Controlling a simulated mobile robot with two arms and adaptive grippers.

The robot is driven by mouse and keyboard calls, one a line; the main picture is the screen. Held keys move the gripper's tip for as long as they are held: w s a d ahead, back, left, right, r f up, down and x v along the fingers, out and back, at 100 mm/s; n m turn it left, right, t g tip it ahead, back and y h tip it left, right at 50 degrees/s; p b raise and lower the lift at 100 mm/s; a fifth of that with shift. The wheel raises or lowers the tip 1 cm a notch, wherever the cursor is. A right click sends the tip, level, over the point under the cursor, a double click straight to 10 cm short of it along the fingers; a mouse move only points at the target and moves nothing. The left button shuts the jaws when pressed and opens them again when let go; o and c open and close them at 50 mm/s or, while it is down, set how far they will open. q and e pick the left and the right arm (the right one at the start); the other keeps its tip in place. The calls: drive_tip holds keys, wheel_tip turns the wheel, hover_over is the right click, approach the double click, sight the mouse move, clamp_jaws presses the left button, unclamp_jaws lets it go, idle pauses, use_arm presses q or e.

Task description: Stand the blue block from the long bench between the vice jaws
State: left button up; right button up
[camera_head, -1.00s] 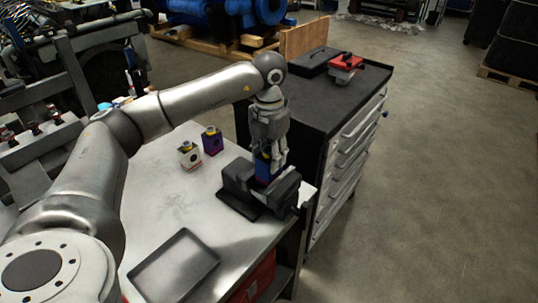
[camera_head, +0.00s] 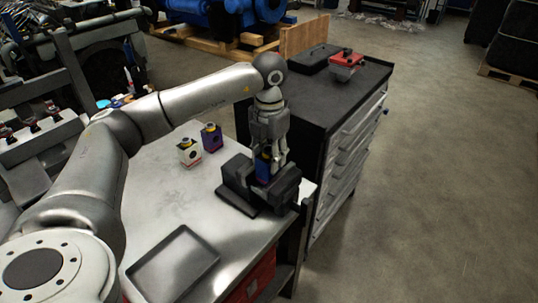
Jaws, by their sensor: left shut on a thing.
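The blue block (camera_head: 263,168) is upright at the vice (camera_head: 240,194), its lower part hidden between the dark jaws. My left gripper (camera_head: 269,155) points down from above and is shut on the block. The vice is black and sits near the right edge of the long bench (camera_head: 190,222), which has a pale metal top. Whether the block rests on the vice's bottom cannot be seen. My right gripper is not in view.
An empty dark tray (camera_head: 172,264) lies at the front. A drawer cabinet (camera_head: 345,150) with a red-topped item (camera_head: 346,60) stands behind right.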

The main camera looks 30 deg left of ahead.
use_arm(q)
drive_tip(key=shift+f, duration=0.1)
drive_tip(key=o, duration=1.1)
drive_tip(key=o, duration=0.4)
drive_tip(key=shift+r+p, duration=2.65)
drive_tip(key=shift+r, duration=1.35)
drive_tip(key=shift+f, duration=0.1)
